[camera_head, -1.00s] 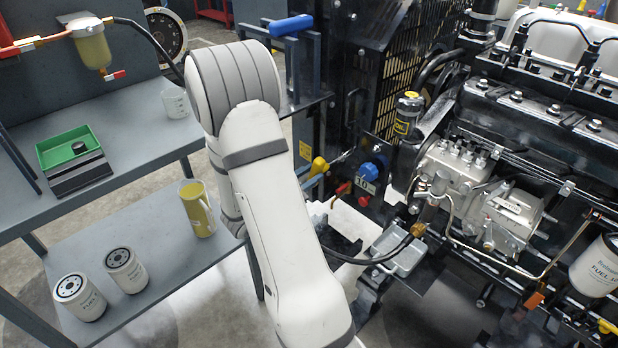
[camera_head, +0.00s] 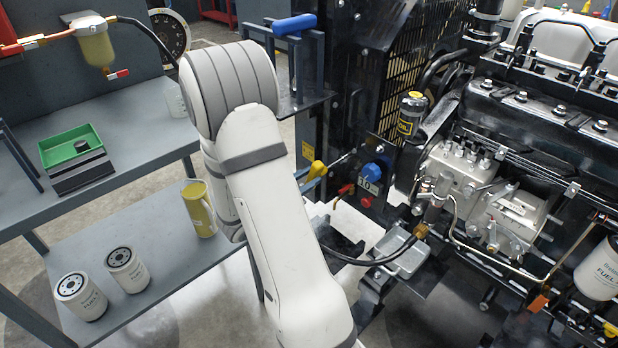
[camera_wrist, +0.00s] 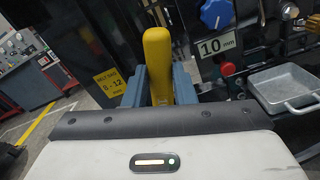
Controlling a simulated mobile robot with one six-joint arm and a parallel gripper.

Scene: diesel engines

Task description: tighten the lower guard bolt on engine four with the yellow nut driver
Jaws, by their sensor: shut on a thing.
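The yellow nut driver (camera_head: 313,172) shows in the head view left of the engine's guard, its thin metal shaft pointing right toward the dark panel. In the wrist view its yellow handle (camera_wrist: 157,62) stands between the two blue-grey fingers of my gripper (camera_wrist: 158,92), which is shut on it. The handle hides its own shaft and tip there. In the head view my arm covers most of the gripper. The black mesh guard (camera_head: 405,65) rises behind the driver. I cannot make out the lower guard bolt, nor whether the tip touches anything.
A blue knob (camera_head: 372,172) and a "10 mm" plate (camera_wrist: 219,46) sit right of the driver. A grey metal tray (camera_head: 402,255) and a black hose (camera_head: 360,260) lie below. The engine (camera_head: 500,200) fills the right; a grey bench (camera_head: 130,130) stands left.

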